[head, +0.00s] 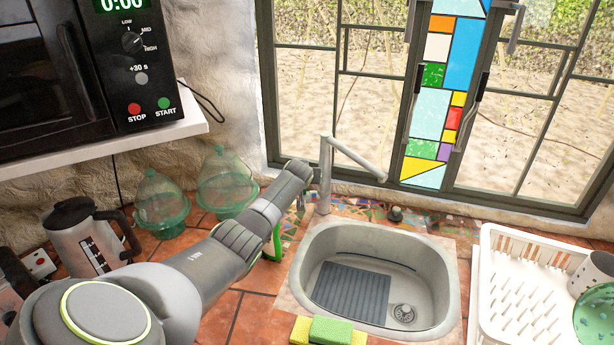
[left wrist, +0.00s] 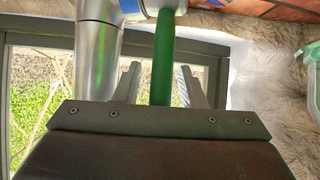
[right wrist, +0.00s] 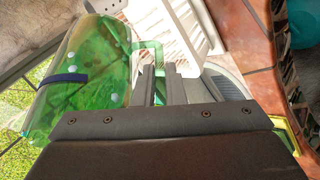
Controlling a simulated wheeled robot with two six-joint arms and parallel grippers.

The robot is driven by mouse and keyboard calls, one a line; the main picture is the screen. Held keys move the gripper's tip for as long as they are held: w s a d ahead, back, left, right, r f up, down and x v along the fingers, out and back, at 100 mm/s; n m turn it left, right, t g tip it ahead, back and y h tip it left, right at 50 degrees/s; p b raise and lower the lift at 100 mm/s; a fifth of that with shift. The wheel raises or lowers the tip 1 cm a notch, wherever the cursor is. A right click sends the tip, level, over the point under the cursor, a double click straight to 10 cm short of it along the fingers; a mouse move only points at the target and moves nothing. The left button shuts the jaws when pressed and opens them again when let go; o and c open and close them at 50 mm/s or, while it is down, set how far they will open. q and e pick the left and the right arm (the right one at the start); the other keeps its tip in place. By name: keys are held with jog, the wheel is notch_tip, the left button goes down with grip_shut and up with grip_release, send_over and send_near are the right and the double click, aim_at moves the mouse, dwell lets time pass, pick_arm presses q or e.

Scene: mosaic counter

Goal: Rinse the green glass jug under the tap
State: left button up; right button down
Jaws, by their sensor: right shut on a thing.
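The green glass jug (right wrist: 88,75), with a dark blue band, shows in the right wrist view. My right gripper (right wrist: 159,68) is shut on its green handle (right wrist: 152,50). The jug and right gripper are not visible in the head view. The tap (head: 325,175) stands behind the sink (head: 447,280), its spout angled over the basin. My left arm reaches to the tap's left side. In the left wrist view, my left gripper (left wrist: 159,67) is open, its fingers either side of a green rod (left wrist: 164,45), apparently the tap lever, beside the silver tap body (left wrist: 98,50). No water flow is visible.
A white dish rack (head: 487,265) stands right of the sink, holding cups. Sponges (head: 331,331) lie at the sink's front edge. Green glass domed jars (head: 160,190) and a kettle (head: 85,235) stand left, below a microwave (head: 140,60). Windows close off the back.

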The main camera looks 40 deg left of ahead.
pick_arm(q)
jog(key=shift+p+v, duration=0.35)
jog(key=shift+v, duration=1.3)
jog(key=v, duration=0.8)
jog(key=shift+s+r+b, duration=0.15)
jog(key=shift+s+b, duration=0.05)
jog(key=shift+b, duration=0.25)
jog(key=shift+d, duration=0.15)
